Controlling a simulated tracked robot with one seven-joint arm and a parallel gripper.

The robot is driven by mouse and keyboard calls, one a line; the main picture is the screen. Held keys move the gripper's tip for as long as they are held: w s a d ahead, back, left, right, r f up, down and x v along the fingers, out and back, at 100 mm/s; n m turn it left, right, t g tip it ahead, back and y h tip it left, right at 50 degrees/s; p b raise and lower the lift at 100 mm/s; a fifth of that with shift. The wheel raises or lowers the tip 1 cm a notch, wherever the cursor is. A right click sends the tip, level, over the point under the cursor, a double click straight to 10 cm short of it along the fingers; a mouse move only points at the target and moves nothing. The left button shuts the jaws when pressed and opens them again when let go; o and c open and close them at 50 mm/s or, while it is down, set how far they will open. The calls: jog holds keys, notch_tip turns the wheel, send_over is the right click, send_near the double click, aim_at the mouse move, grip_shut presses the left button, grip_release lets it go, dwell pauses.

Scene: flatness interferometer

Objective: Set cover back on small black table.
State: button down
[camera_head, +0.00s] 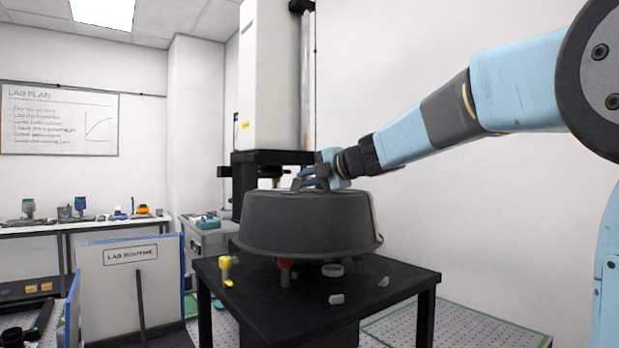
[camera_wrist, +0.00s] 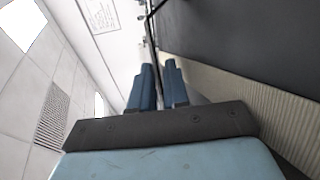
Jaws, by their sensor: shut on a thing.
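The cover (camera_head: 305,224) is a dark grey round tub shape with a wide rim and a handle on top. It hangs over the small black table (camera_head: 300,325), with its rim apart from the tabletop. My gripper (camera_head: 310,178) is shut on the handle at the top of the cover. In the wrist view my gripper's two blue fingers (camera_wrist: 160,88) are close together, and the cover's dark surface (camera_wrist: 250,35) fills the upper right. The exact grip on the handle is hard to make out.
On the tabletop are a yellow piece (camera_head: 225,268), a red-topped post (camera_head: 285,270) under the cover, a grey ring (camera_head: 333,270) and small grey blocks (camera_head: 336,299). The tall white instrument (camera_head: 275,80) stands close behind the cover. A workbench (camera_head: 90,226) is at left.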

aim_at(359, 196)
jog(key=shift+f, duration=3.75)
dwell(0.4)
jog(key=c, duration=1)
grip_release()
jog(key=shift+c, duration=0.2)
jog(key=v, duration=1.4)
jog(key=shift+w, duration=0.1)
